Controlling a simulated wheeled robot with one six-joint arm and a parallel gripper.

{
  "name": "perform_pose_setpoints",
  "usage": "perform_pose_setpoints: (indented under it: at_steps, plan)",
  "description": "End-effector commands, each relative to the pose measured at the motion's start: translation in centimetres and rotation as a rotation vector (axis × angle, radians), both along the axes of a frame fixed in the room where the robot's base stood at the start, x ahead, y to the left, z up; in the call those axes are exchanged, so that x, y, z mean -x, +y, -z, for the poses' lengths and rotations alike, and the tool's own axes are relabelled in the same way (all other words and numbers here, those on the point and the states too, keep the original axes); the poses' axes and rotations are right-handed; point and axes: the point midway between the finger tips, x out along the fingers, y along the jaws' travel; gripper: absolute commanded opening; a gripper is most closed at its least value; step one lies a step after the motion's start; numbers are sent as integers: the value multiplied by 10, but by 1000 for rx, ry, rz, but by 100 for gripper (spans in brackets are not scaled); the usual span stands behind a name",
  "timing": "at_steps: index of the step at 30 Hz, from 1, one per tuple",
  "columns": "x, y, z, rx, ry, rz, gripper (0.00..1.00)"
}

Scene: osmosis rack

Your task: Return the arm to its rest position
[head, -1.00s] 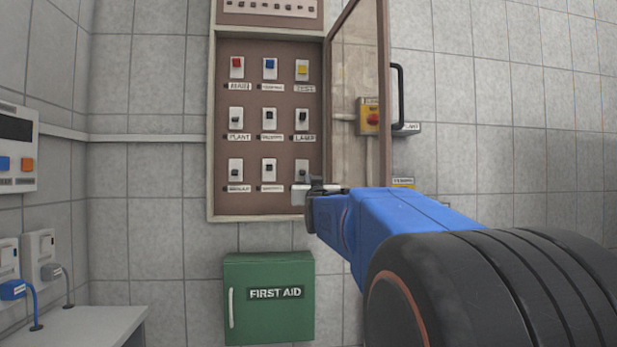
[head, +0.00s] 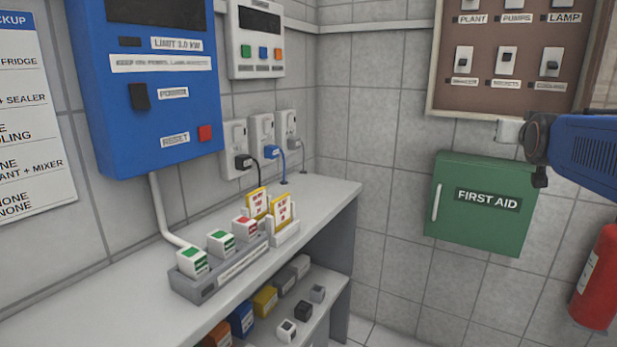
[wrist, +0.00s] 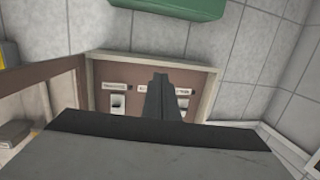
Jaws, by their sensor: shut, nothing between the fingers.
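My blue arm (head: 585,150) enters the head view from the right, with its dark wrist end in front of the wall below the brown switch panel (head: 515,95). In the wrist view, my gripper (wrist: 160,76) has its two dark fingers together, with nothing between them. Behind the fingers, the brown panel (wrist: 140,70) appears with some of its switches, and part of them is hidden by my gripper. The fingers look apart from the panel, though the exact gap cannot be told.
The green first aid box (head: 480,205) hangs left of and below my wrist; a red extinguisher (head: 598,280) is at the right. A bench (head: 120,285) on the left bears a grey tray (head: 215,285) of small blocks. A blue unit (head: 150,80) is above it.

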Motion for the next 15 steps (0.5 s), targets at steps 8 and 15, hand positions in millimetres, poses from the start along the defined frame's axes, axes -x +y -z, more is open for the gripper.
perform_pose_setpoints:
  at_steps: [8,15]
  plan:
    - [60,105,124,-123,328,-145,0]
    - [142,177,225,-190,619,-260,0]
